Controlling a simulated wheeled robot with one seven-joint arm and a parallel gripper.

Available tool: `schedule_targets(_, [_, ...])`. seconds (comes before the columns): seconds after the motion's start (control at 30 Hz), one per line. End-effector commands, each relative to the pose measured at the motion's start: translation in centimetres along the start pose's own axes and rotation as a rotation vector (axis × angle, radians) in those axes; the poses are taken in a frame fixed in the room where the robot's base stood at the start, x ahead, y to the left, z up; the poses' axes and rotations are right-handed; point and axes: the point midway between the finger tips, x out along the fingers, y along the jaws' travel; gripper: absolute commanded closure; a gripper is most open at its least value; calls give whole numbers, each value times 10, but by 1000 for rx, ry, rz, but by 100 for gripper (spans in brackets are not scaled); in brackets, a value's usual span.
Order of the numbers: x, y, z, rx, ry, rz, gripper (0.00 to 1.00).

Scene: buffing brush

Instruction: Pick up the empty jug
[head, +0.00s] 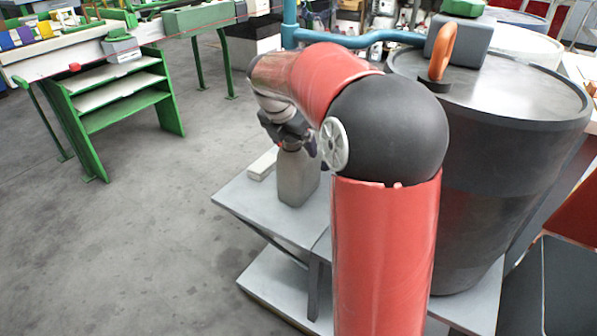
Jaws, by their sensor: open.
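A grey jug-like container (297,180) stands upright on a light grey stand (258,212) in the middle of the head view. It looks like the jug; I cannot see whether it is empty. My gripper (290,138) is at the container's top, pointing down. Its jaws are open, but dark parts of my wrist and my red arm hide much of them. I cannot tell whether the fingers are around the container's neck or just above it. The container's right side is close to my arm.
A small pale block (263,163) lies left of the container. A large dark barrel (510,150) stands close on the right, with a grey box (470,45) and an orange handle (442,52) on top. A green rack (115,105) is far left. The floor between is clear.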

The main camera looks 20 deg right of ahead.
Motion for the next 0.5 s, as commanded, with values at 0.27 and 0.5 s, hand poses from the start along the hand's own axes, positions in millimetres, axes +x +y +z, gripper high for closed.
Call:
schedule_targets(0.27, [13, 0, 0, 0, -1, 1, 12])
schedule_targets(0.5, [12, 0, 0, 0, -1, 1, 32])
